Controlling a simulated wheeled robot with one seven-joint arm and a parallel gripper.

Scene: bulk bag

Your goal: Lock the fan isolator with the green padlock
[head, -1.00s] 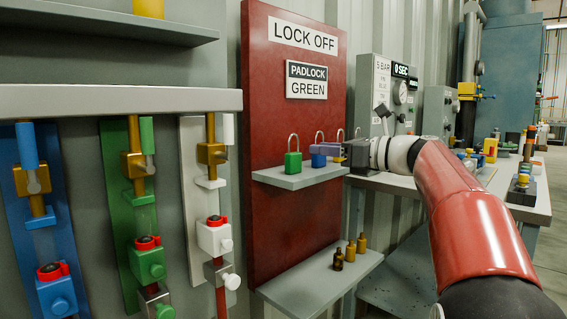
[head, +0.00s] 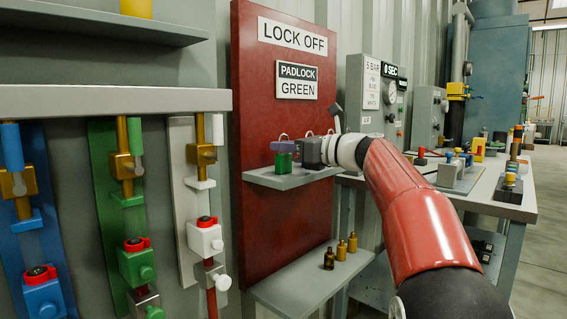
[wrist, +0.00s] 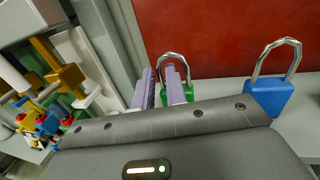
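The green padlock (head: 283,163) stands upright on the grey shelf of the red lock-off board, shackle up. It also shows in the wrist view (wrist: 188,92). My gripper (head: 283,147) is at it, its purple fingers across the padlock's upper part in the head view. In the wrist view the fingers (wrist: 160,88) stand apart, and the right one overlaps the padlock. I see no firm grip. Three lever units hang at left on a blue panel (head: 62,255), a green panel (head: 104,180) and a white panel (head: 182,165). No label shows which is the fan isolator.
A blue padlock (wrist: 268,97) stands close right of the green one. The board's sign (head: 297,82) reads "PADLOCK GREEN". Several small brass bottles (head: 341,250) stand on a lower shelf (head: 285,292). A cluttered bench (head: 495,202) is at right.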

